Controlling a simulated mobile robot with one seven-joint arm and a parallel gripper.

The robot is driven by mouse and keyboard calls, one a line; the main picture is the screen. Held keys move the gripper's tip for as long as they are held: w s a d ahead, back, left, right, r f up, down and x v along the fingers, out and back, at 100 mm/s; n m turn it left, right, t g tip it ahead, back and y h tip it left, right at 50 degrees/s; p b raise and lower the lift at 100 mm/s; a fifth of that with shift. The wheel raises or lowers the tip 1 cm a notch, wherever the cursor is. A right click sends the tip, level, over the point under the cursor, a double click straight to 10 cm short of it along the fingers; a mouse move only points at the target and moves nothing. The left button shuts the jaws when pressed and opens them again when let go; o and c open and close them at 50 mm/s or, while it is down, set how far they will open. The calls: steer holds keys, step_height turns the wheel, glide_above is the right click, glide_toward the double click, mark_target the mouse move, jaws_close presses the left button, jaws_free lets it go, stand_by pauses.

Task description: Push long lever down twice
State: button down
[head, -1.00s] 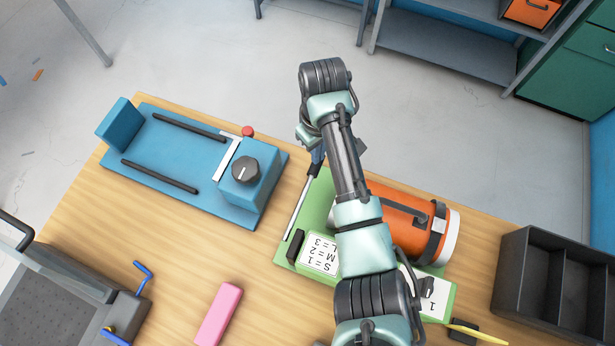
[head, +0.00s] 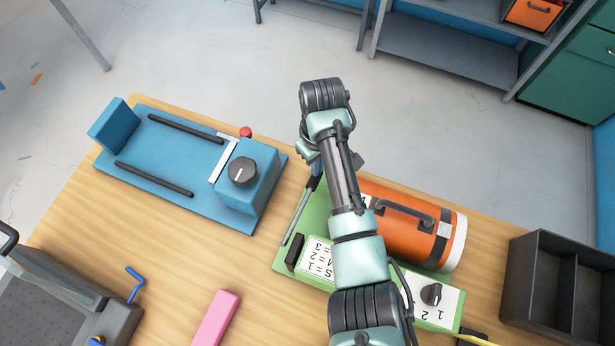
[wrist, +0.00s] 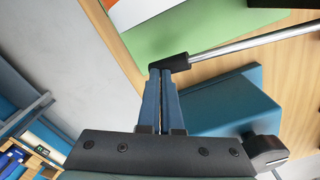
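The long lever (head: 297,217) is a thin metal rod with a black grip, at the left side of the green board (head: 283,262). In the wrist view the lever's rod (wrist: 250,42) runs from the right to its black grip at centre. My gripper (wrist: 163,73) has two blue fingers close together, with their tips right at the grip. They look shut beside or against the grip, not around it; exact contact is unclear. In the head view my arm hides much of the green board and most of the gripper.
An orange cylinder (head: 400,228) with a handle lies on the green board, near a black dial (head: 431,294). A blue board with a box and knob (head: 243,172) is at left. A pink block (head: 216,318) lies in front. A dark divided tray (head: 530,275) stands at right.

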step_height(320, 180, up, 12)
steer(key=p, duration=1.2)
stand_by(0.7)
